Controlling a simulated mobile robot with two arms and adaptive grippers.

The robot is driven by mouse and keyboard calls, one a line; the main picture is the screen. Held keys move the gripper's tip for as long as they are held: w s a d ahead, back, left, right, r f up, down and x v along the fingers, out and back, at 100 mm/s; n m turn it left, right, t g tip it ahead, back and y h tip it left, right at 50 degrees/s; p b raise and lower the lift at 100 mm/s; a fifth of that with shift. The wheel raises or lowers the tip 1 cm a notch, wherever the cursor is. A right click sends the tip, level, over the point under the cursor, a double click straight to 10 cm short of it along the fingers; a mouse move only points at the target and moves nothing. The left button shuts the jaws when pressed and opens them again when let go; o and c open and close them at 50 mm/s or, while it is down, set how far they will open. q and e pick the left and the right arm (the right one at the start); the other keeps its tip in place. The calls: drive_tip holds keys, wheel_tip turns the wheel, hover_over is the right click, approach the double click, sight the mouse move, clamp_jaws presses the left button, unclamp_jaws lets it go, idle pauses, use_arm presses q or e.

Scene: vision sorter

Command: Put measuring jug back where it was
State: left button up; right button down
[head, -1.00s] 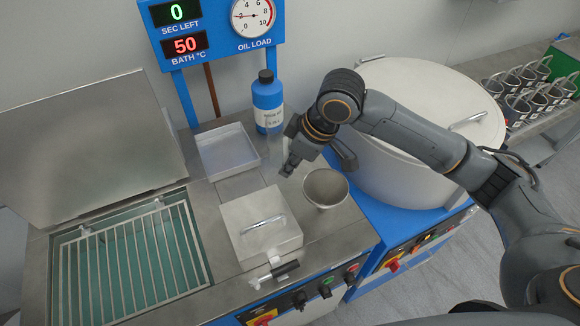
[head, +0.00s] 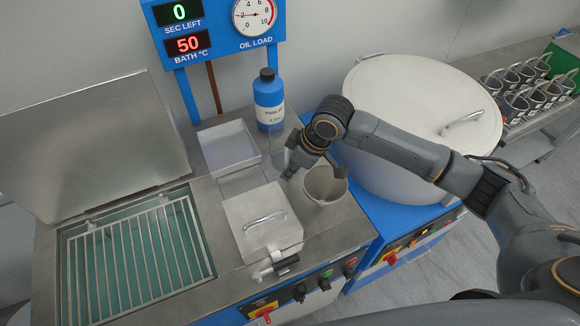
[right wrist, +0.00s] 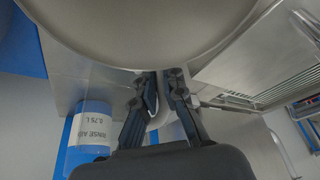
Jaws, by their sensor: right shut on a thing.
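The measuring jug, which I take to be the grey metal vessel (head: 334,187), stands upright with its open mouth up, at the right of the steel counter. Its large round metal body (right wrist: 140,25) fills the top of the right wrist view. My right gripper (head: 288,176) is at the jug's left side and hides part of its rim. In the right wrist view my gripper (right wrist: 162,75) has its fingers closed on a pale, narrow part that looks like the jug's handle. I cannot tell whether the jug touches the counter. My left gripper is out of view.
A blue rinse aid bottle (head: 268,98) and a shallow metal tray (head: 203,143) stand behind. A square lidded box (head: 270,243) is at the jug's left. The open bath with a wire grid (head: 135,250) lies far left. A large round drum (head: 410,95) stands right.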

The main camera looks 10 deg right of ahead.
drive_tip(key=c, duration=1.4)
unclamp_jaws()
drive_tip(key=b+v, duration=0.2)
drive_tip(key=v, duration=1)
drive_tip(key=shift+r, duration=0.25)
